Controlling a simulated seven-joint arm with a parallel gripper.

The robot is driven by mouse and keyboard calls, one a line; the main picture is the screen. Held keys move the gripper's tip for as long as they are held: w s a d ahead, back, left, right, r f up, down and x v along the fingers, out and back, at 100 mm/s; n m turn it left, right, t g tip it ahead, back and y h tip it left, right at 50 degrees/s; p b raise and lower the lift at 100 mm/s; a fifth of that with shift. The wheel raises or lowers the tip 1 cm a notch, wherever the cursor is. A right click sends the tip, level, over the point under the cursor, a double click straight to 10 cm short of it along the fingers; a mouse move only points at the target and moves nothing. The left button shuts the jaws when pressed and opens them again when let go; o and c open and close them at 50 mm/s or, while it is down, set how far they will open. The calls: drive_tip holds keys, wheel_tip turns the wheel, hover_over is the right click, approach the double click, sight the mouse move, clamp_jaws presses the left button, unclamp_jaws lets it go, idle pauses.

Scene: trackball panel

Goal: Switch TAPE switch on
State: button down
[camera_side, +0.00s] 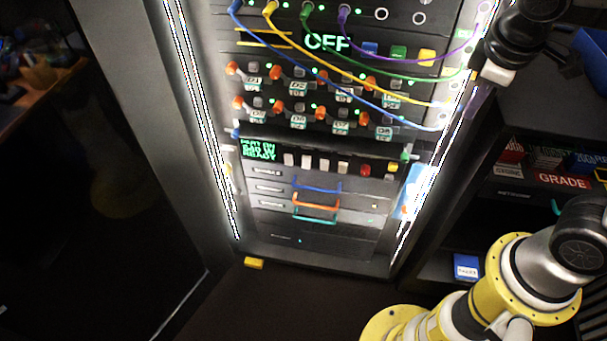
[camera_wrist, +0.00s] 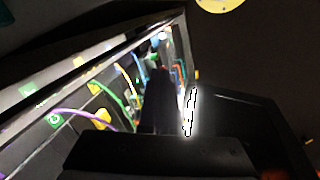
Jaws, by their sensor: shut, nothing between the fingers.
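A tall lit rack holds the panel rows in the side view. No label reading TAPE can be made out, so I cannot tell which switch it is. Large green letters reading OFF (camera_side: 326,41) show near the top of the rack. My gripper (camera_side: 477,100) is shut and empty at the rack's upper right edge, apart from the pale switches. In the wrist view my gripper's dark fingers (camera_wrist: 160,100) point along the rack, and the switch row is not clear there.
Blue, yellow, green and purple cables (camera_side: 385,72) droop across the upper rack towards its right side. Dark shelves with boxes (camera_side: 560,181) stand at right. Space in front is open.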

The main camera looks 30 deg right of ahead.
sight(306, 168)
drive_tip(key=w+a+f+n+h, duration=0.45)
drive_tip(key=w+f, duration=0.25)
drive_tip(key=w, duration=0.2)
drive_tip(key=w+a+f+n+h, duration=0.3)
drive_tip(key=w+a+f+n, duration=0.35)
drive_tip(key=w, duration=0.25)
drive_tip(key=a+f+n+t, duration=0.3)
drive_tip(key=a+f, duration=0.1)
drive_tip(key=f, duration=0.3)
drive_tip(key=a+f+n+t+h, duration=0.1)
drive_tip(key=a+f+n+t, duration=0.2)
drive_tip(key=f, duration=0.5)
drive_tip(key=w+a+f+n+t, duration=0.1)
drive_tip(key=a+f+n+t, duration=0.2)
drive_tip(key=a+f+n, duration=0.2)
wheel_tip(306, 168, down, 3)
drive_tip(key=shift+a+t+h, duration=0.3)
drive_tip(key=shift+a+h, duration=0.05)
drive_tip(key=shift+a, duration=0.4)
drive_tip(key=shift+w, duration=0.1)
drive_tip(key=x, duration=1.4)
